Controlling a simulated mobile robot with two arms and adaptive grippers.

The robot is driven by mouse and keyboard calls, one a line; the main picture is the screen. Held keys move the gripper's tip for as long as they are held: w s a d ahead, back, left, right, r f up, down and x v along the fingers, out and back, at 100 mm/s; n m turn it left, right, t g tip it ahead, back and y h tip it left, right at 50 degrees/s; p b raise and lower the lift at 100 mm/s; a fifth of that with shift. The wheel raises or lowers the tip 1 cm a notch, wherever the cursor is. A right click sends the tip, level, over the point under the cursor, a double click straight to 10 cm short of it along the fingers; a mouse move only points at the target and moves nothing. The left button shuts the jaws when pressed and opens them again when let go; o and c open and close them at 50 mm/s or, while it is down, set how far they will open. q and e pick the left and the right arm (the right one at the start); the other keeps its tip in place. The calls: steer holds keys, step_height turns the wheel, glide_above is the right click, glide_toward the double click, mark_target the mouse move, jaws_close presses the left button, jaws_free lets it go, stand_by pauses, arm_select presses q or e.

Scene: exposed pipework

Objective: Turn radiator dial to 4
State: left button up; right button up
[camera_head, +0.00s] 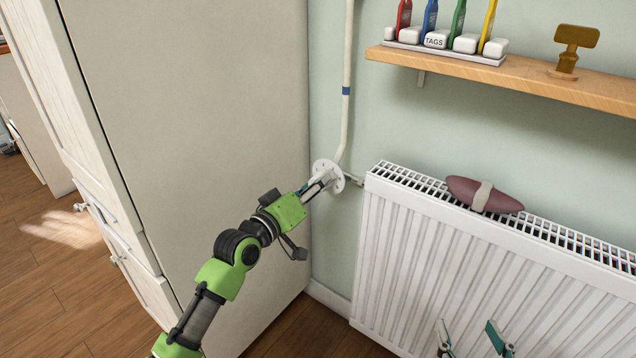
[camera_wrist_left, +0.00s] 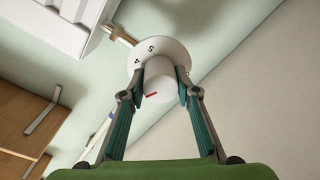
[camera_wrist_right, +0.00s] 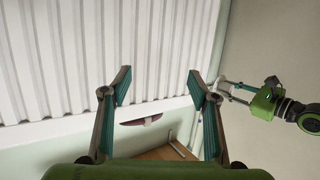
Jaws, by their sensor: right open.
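The radiator dial shows in the head view as a white disc (camera_head: 327,176) by the pipe, left of the radiator (camera_head: 480,260). In the left wrist view the dial (camera_wrist_left: 159,80) has a round knob with a red mark on its lower left side. The numbers 4 and 5 show on the disc; other numbers are hidden or too small. My left gripper (camera_head: 318,185) has its fingers on both sides of the knob, seemingly touching it, also in the left wrist view (camera_wrist_left: 161,84). My right gripper (camera_head: 470,338) is open and empty in front of the radiator, also in the right wrist view (camera_wrist_right: 160,90).
A maroon bundle with a pale band (camera_head: 460,190) lies on the radiator top. A wooden shelf (camera_head: 540,90) above holds several coloured tools in a tag rack and a brass-coloured piece (camera_head: 573,48). A tall pale cabinet (camera_head: 190,130) stands close to the left of the dial.

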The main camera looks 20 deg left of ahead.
arm_select(q)
steer(key=m+p, duration=0.2)
steer(key=m, duration=0.1)
steer(key=shift+r, duration=0.15)
steer(key=m+p, duration=0.2)
steer(key=m, duration=0.1)
steer(key=shift+p, duration=0.35)
steer(key=shift+m, duration=0.6)
steer(key=shift+d+m+p, duration=0.1)
steer(key=shift+m+p, duration=0.7)
steer(key=shift+m, duration=0.7)
arm_select(e)
steer(key=s+d+f+g+h, duration=0.1)
steer(key=s+d+f+g, duration=0.2)
steer(key=s+f+g, duration=0.2)
steer(key=s+d+f+g+h, duration=0.1)
steer(key=s+d+f+g, duration=0.2)
steer(key=s+f+g, duration=0.3)
steer(key=shift+s+f+m+h, duration=0.35)
steer(key=shift+s+f, duration=1)
steer(key=shift+s, duration=1.55)
steer(key=shift+d, duration=0.1)
arm_select(q)
steer(key=o, duration=1.1)
steer(key=shift+s, duration=0.2)
